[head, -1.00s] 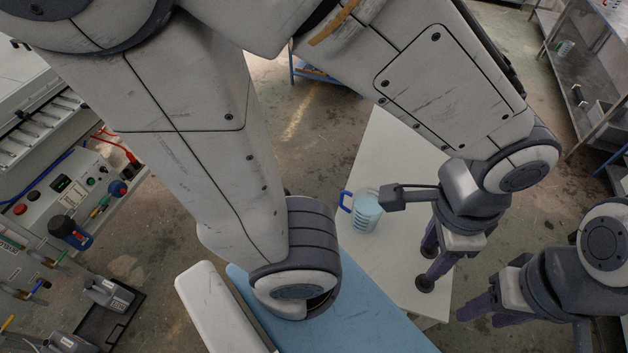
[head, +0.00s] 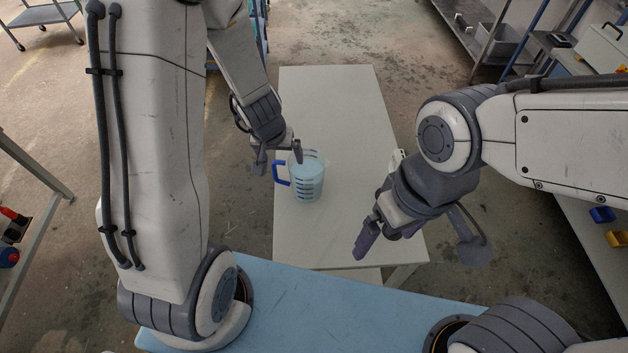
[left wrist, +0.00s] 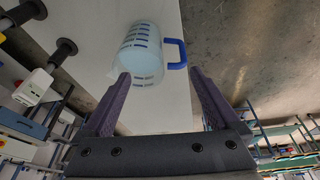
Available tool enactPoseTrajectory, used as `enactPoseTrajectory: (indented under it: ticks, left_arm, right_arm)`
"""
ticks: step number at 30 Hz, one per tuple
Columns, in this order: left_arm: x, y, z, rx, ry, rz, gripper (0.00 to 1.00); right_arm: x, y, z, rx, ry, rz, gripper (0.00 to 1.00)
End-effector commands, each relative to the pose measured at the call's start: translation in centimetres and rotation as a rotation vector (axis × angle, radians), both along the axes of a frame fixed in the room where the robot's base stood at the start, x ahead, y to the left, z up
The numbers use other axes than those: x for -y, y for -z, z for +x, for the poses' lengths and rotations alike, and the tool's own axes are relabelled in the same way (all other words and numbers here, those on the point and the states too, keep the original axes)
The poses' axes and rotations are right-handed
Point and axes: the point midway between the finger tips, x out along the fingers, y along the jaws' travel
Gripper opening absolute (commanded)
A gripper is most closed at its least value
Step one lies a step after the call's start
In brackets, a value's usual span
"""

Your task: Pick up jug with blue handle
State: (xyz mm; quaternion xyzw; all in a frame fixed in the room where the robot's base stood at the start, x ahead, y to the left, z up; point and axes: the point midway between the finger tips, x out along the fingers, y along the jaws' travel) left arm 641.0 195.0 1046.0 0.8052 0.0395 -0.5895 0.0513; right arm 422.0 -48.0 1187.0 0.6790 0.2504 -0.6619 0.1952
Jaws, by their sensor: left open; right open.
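The clear jug (head: 309,184) with a blue handle (head: 281,173) stands upright on the white table, holding something pale blue. Its handle points left in the head view. My left gripper (head: 277,162) is open just above and beside the handle, one finger overlapping the jug's rim in the picture. In the left wrist view the jug (left wrist: 138,58) and its handle (left wrist: 178,54) lie ahead of the open, empty fingers (left wrist: 160,76). The handle appears roughly between the fingertip lines; contact is not visible. My right gripper (head: 384,240) is open and empty over the table's near right part.
The white table (head: 335,110) is mostly clear. A small white object (head: 397,160) is at its right edge, partly hidden by my right arm. A blue surface (head: 300,300) lies in front. A shelf unit stands at the back right, with floor around the table.

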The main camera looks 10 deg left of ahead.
Motion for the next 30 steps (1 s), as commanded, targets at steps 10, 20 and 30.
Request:
enactPoseTrajectory:
  ticks: [10,20,30]
  left_arm:
    - [-3.1,6.7,3.8,0.079,0.003,0.046,0.95]
    - [-3.2,9.1,5.0,0.081,0.004,0.046,0.95]
    - [-3.4,13.0,6.6,0.080,0.005,0.046,0.95]
  right_arm:
    - [-0.1,2.4,-0.1,0.000,0.008,0.008,0.97]
    - [-0.1,1.9,-0.1,0.000,0.008,0.008,0.97]
    - [-0.1,1.2,-0.1,0.000,0.008,0.008,0.97]
